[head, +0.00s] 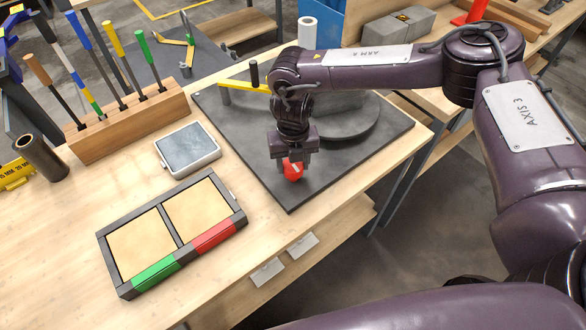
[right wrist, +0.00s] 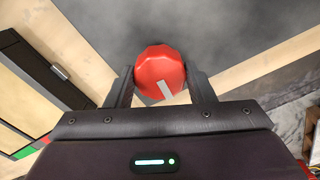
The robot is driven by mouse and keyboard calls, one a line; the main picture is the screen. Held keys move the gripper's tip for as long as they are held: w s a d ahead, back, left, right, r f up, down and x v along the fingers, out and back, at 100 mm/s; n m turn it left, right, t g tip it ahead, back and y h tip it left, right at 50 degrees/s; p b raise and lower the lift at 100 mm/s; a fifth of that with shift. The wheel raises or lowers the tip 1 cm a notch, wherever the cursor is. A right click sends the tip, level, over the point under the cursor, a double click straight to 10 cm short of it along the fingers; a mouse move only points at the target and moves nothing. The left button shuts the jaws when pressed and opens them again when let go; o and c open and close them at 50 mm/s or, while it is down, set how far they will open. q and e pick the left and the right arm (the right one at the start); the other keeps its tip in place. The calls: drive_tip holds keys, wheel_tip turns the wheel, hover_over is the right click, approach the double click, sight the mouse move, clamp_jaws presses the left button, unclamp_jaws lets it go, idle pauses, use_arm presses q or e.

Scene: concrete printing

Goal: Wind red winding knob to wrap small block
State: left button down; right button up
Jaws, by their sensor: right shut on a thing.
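The red winding knob (head: 292,170) stands at the front corner of a dark square base plate (head: 290,195). My right gripper (head: 290,160) reaches down over it from above and is shut on it. In the right wrist view the knob (right wrist: 160,72) sits between the two fingers (right wrist: 160,90) and has a pale mark on its top. A dark round turntable (head: 355,125) lies on the plate behind my right arm, partly hidden by it. I cannot make out the small block; the arm covers part of the turntable. My left gripper is not in view.
A two-compartment tray (head: 172,232) with green and red front marks lies on the table at left. A grey-topped box (head: 187,150) and a wooden tool rack (head: 130,120) stand behind it. A yellow arm with a dark post (head: 245,86) is at the plate's back.

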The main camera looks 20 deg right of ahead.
drive_tip(key=shift+n, duration=0.9)
drive_tip(key=n+b, duration=0.1)
drive_tip(key=n, duration=0.1)
drive_tip(key=shift+f+n, duration=0.1)
drive_tip(key=shift+n, duration=1)
drive_tip(key=o, duration=1.6)
